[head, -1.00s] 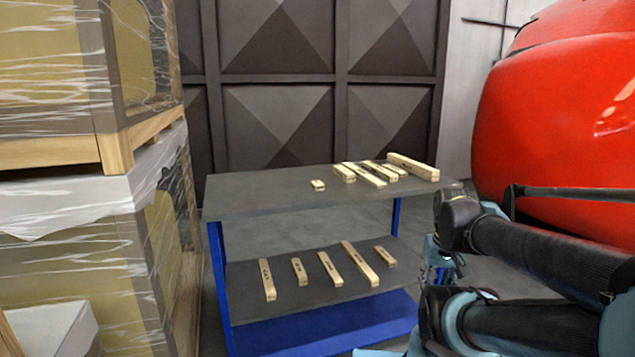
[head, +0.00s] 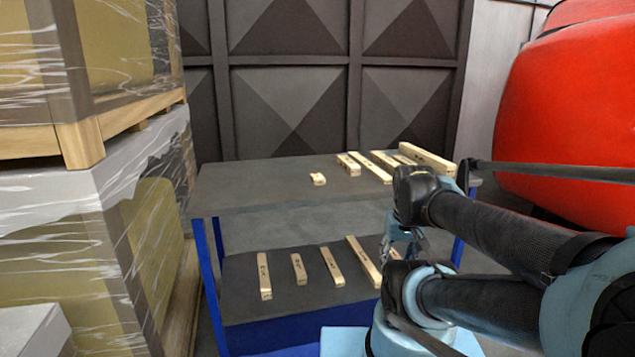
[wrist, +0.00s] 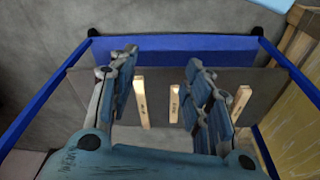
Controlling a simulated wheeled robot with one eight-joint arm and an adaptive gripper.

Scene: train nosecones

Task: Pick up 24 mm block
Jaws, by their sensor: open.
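Several pale wooden blocks lie on the cart's two shelves, with small dark markings too small to read, so I cannot tell which is the 24 mm block. On the lower shelf a row runs from a left block (head: 264,276) past a short block (head: 298,269) and a middle block (head: 332,267) to a long block (head: 364,262). My gripper (wrist: 163,75) is open and empty. In the wrist view one block (wrist: 141,103) and another block (wrist: 173,103) show between its fingers, and a third block (wrist: 241,103) lies right of them. My arm partly hides the row's right end in the head view.
A wrapped pallet stack (head: 120,210) stands close on the left. A red nosecone (head: 560,120) is at the right. A dark panelled wall stands behind.

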